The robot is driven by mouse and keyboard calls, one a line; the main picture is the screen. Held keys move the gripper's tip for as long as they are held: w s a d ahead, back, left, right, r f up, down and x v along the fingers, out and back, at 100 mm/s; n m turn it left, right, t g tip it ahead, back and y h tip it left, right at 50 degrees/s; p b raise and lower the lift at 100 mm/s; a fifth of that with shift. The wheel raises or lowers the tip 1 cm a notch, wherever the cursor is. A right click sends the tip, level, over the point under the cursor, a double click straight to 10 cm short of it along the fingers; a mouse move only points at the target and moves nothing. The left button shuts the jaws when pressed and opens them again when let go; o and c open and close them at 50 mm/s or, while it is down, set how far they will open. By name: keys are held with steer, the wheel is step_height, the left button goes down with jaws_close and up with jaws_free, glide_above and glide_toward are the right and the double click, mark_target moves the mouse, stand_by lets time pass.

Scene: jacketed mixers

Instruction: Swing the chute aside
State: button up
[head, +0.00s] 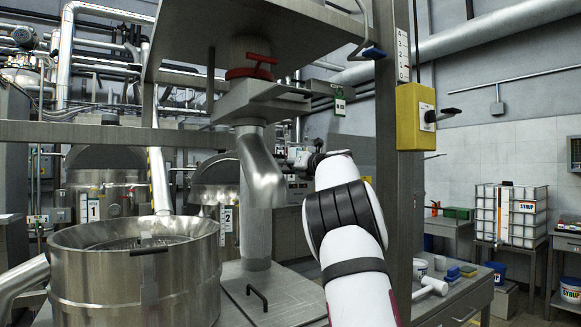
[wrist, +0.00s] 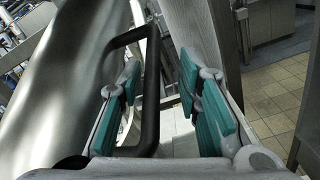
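The chute (head: 262,170) is a shiny curved metal spout hanging under a grey valve housing in the head view. My gripper (wrist: 160,78) has teal pads and is open. The upright bar of the handle stands between the fingers, nearer the left one; I cannot tell whether they touch. In the head view my gripper (head: 303,158) is right of the chute, its fingertips small and unclear.
A large open steel vessel (head: 135,265) stands at front left. Mixers labelled 1 (head: 105,180) and 2 (head: 215,190) stand behind. A steel frame upright (head: 398,190) with a yellow box (head: 414,116) is right of the chute. A bench (head: 455,295) with small items is at right.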

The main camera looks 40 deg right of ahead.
steer(key=shift+s+a+r, duration=0.15)
steer(key=shift+s+a, duration=0.05)
steer(key=shift+s, duration=0.4)
steer(key=s+a, duration=0.1)
steer(key=s, duration=0.9)
steer(key=shift+s+a, duration=0.15)
steer(key=shift+s, duration=0.2)
